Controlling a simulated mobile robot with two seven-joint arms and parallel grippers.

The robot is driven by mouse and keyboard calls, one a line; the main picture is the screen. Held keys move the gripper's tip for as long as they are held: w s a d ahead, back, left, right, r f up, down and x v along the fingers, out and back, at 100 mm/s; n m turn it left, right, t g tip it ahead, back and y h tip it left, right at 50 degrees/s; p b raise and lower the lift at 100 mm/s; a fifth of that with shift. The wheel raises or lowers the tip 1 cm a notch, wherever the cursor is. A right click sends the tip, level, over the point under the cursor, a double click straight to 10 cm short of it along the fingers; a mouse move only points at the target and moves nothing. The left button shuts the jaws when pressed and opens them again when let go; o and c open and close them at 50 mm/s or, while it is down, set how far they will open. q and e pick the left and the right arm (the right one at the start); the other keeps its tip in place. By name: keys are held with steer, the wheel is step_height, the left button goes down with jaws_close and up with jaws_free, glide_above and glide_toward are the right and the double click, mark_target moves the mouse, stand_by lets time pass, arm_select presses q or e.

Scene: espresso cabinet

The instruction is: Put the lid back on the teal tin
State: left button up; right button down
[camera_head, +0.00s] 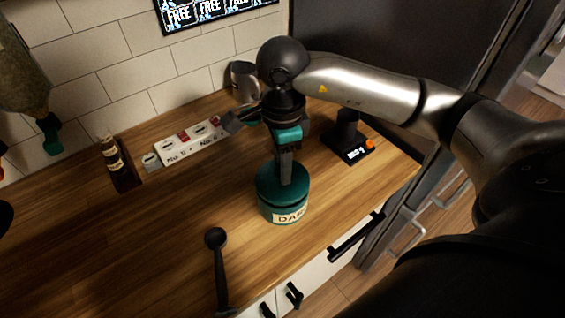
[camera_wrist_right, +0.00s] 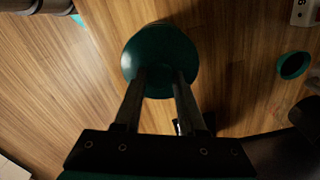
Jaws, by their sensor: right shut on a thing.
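The teal tin (camera_head: 284,211), with a cream label starting "DA", stands upright on the wooden counter in the head view. Its teal lid (camera_head: 266,181) covers the top of the tin. I cannot tell whether it is fully seated or slightly above the rim. My right gripper (camera_head: 286,180) points straight down over the tin and is shut at the lid's middle. In the right wrist view both fingertips (camera_wrist_right: 160,74) meet the round teal lid (camera_wrist_right: 160,48). The held part is hidden between the fingers. My left gripper is not in view.
A black scoop (camera_head: 217,262) lies left of the tin near the front edge. A white power strip (camera_head: 190,143), a small bottle on a dark stand (camera_head: 120,172), a metal cup (camera_head: 243,82) and a black scale (camera_head: 349,149) stand farther back. A teal ring-shaped thing (camera_wrist_right: 293,65) shows in the wrist view.

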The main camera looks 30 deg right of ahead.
steer(key=shift+f+b, duration=0.2)
steer(key=shift+b, duration=0.4)
stand_by(1.2)
steer(key=shift+c, duration=2)
jaws_free()
steer(key=shift+o, duration=0.2)
steer(key=o, duration=0.4)
steer(key=shift+c, duration=0.2)
steer(key=shift+r, duration=0.1)
steer(key=shift+r+p, duration=2.25)
steer(key=shift+r, duration=1.2)
